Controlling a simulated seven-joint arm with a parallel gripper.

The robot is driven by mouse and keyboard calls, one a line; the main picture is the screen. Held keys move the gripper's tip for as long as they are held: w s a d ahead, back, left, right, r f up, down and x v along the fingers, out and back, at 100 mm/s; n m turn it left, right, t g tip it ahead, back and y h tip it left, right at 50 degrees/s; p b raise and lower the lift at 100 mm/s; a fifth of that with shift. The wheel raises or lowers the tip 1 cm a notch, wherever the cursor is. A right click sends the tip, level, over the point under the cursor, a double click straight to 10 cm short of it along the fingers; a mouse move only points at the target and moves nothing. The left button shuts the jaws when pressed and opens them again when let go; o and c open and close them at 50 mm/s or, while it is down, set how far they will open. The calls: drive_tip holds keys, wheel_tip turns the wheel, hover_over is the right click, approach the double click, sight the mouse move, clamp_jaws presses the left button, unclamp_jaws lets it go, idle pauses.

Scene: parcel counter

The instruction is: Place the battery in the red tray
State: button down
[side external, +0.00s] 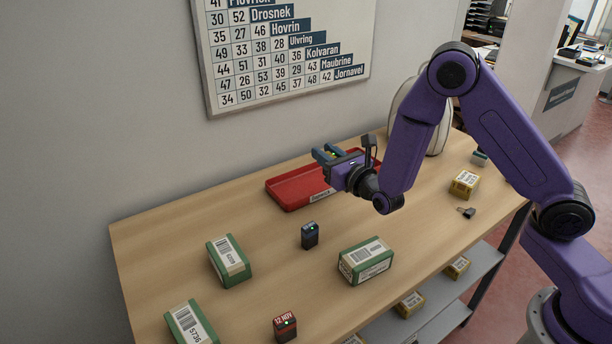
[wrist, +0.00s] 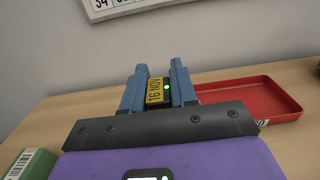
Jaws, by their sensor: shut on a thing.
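My gripper (side external: 326,153) is shut on a small block, which looks like the battery (wrist: 157,89). The block has a yellow label reading 16 NOV and a small green light; the blue fingers cover its sides. In the side view my gripper is raised above the counter and overlaps the back right part of the red tray (side external: 290,204). In the wrist view the red tray (wrist: 285,115) lies beyond and to the right of the fingers. The visible part of the tray's floor is bare; my gripper hides part of it in the side view.
A dark block (side external: 310,236) stands in front of the tray. Another dark block with a red 12 NOV label (side external: 285,327) is near the front. Several green-and-white parcels, one of them (side external: 366,261) at centre, lie around. A small yellow box (side external: 464,184) sits at right.

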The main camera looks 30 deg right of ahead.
drive_tip(key=w+f, duration=0.2)
drive_tip(key=w+a+f, duration=0.1)
drive_tip(key=w+f, duration=0.1)
drive_tip(key=w, duration=0.1)
drive_tip(key=w+f, duration=0.2)
drive_tip(key=shift+w+a+f, duration=0.15)
drive_tip(key=shift+w+f, duration=0.15)
drive_tip(key=shift+f, duration=0.1)
drive_tip(key=shift+w+f, duration=0.15)
drive_tip(key=shift+f, duration=0.75)
drive_tip(key=shift+w+f, duration=0.1)
drive_tip(key=shift+f, duration=0.8)
drive_tip(key=shift+f, duration=0.15)
drive_tip(key=c, duration=0.9)
unclamp_jaws()
